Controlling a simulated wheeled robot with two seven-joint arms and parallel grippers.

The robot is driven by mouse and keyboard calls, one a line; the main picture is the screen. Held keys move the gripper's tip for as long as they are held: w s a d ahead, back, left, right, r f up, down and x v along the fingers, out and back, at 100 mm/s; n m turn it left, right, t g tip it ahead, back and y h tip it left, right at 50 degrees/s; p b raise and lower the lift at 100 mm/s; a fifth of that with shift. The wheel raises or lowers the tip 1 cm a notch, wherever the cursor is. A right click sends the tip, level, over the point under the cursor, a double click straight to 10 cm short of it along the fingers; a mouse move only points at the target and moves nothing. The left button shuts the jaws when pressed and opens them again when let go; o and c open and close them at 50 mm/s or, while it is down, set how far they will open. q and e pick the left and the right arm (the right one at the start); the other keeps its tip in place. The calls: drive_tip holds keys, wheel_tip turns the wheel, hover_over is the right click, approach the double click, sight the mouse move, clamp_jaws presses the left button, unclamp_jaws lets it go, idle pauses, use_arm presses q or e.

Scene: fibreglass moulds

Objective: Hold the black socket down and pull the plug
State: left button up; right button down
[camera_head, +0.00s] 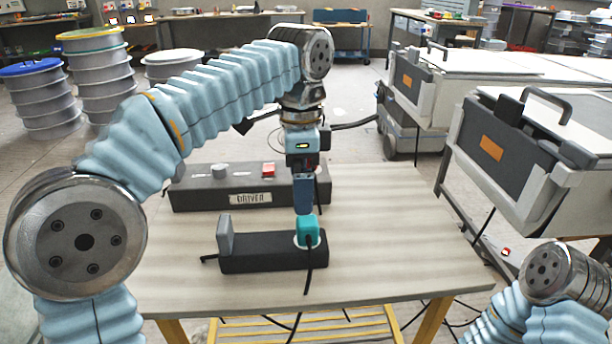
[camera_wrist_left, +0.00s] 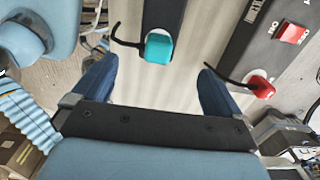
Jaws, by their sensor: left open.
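The black socket (camera_head: 262,252) is a long dark block lying on the wooden table, with a grey upright plate at its left end. The teal plug (camera_head: 308,231) sits upright at its right end, with a black cord hanging over the front. My left gripper (camera_head: 303,208) points down just above or behind the plug; contact is unclear there. In the left wrist view my left gripper (camera_wrist_left: 156,66) is open, and the teal plug (camera_wrist_left: 159,47) shows beyond the gap between its fingers, with part of the socket (camera_wrist_left: 163,12) above it. My right gripper is out of view.
Behind the socket stands a dark box labelled DRIVER (camera_head: 240,187) with a knob and a red switch. A red plug (camera_wrist_left: 262,87) with a black cord is at its end. The table (camera_head: 420,250) is clear to the right. A white-topped cart stands beyond.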

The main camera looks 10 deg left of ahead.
sight(301, 238)
use_arm(q)
wheel_tip(301, 238, down, 14)
drive_tip(key=shift+r+b, duration=0.15)
drive_tip(key=shift+b, duration=1)
drive_tip(key=shift+c, duration=0.2)
drive_tip(key=c, duration=1.4)
